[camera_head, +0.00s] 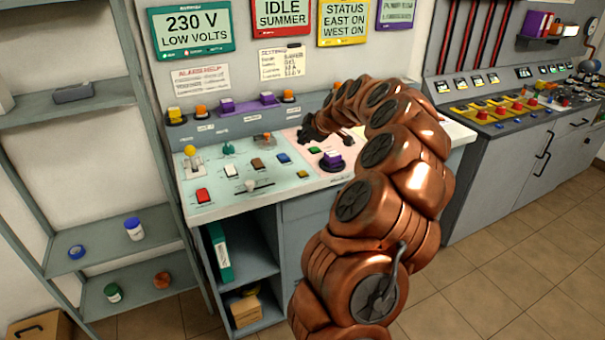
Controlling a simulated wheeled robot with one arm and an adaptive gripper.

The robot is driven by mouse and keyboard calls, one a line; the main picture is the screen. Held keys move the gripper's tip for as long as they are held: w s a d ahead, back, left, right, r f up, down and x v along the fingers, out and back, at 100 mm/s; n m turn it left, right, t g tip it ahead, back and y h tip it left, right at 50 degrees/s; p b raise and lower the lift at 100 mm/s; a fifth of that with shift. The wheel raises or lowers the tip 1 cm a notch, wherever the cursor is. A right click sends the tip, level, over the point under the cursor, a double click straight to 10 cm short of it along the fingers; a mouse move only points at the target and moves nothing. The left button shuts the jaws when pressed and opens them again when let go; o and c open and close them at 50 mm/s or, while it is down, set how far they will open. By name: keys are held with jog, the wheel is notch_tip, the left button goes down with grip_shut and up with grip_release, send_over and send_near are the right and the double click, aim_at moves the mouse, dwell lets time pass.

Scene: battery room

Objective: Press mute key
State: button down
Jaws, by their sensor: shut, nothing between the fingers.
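The control desk (222,181) has a pale panel with several coloured controls. They include a red key (203,196), a brown key (257,164), a blue key (284,158), a yellow key (283,171) and a small green key (315,149). The labels are too small to read, so I cannot tell which is the mute key. My gripper (309,133) is shut and empty over the back of the desk, near the pink section. It is small in view, and my copper arm hides the right part of the desk.
A yellow-knobbed lever (190,152) and a slider (251,186) are on the left. A raised ledge (250,121) with coloured parts runs behind. A grey shelf rack (85,94) stands left; another console (500,115) stands right.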

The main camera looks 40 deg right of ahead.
dwell(0.3)
jog(key=p, duration=0.3)
send_over(304, 173)
jog(key=shift+a+f, duration=0.1)
jog(key=shift+f, duration=2.45)
notch_tip(304, 173, down, 4)
jog(key=b, duration=0.3)
jog(key=shift+r, duration=0.2)
jog(key=shift+f+b, duration=0.9)
jog(key=shift+b, duration=1.3)
jog(key=shift+r+b, duration=0.45)
jog(key=shift+r, duration=0.45)
jog(key=shift+r+b, duration=0.5)
jog(key=shift+r, duration=2)
